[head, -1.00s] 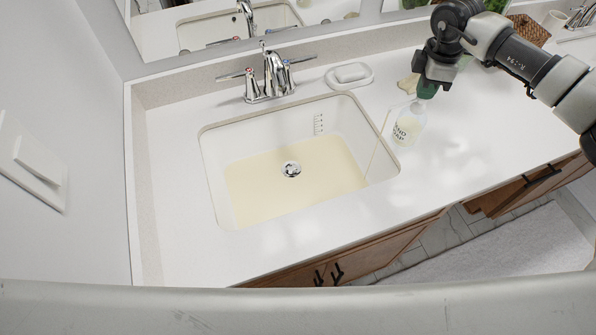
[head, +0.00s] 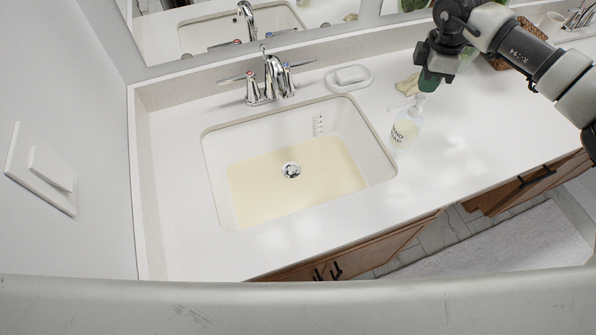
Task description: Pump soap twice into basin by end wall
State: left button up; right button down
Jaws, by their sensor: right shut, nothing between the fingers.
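The soap bottle (head: 406,128), clear with a white pump and a "hand soap" label, stands upright on the counter just right of the basin. My right gripper (head: 428,85), with green fingertips, is shut and empty, directly over the pump head. The pump nozzle shows, pointing left toward the basin; whether the fingertips touch the pump top I cannot tell. The basin (head: 213,165) by the end wall is a white sink with pale yellow liquid over its floor around the drain (head: 291,170). My left gripper is not in view.
A chrome faucet (head: 270,80) stands behind the basin. A soap dish with a white bar (head: 349,77) is right of it. A beige cloth-like item (head: 407,85) lies behind the bottle. A wicker basket (head: 497,58) is farther right. The counter's front right is clear.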

dwell(0.3)
notch_tip(320, 180, up, 6)
jog(key=p, duration=0.4)
dwell(0.6)
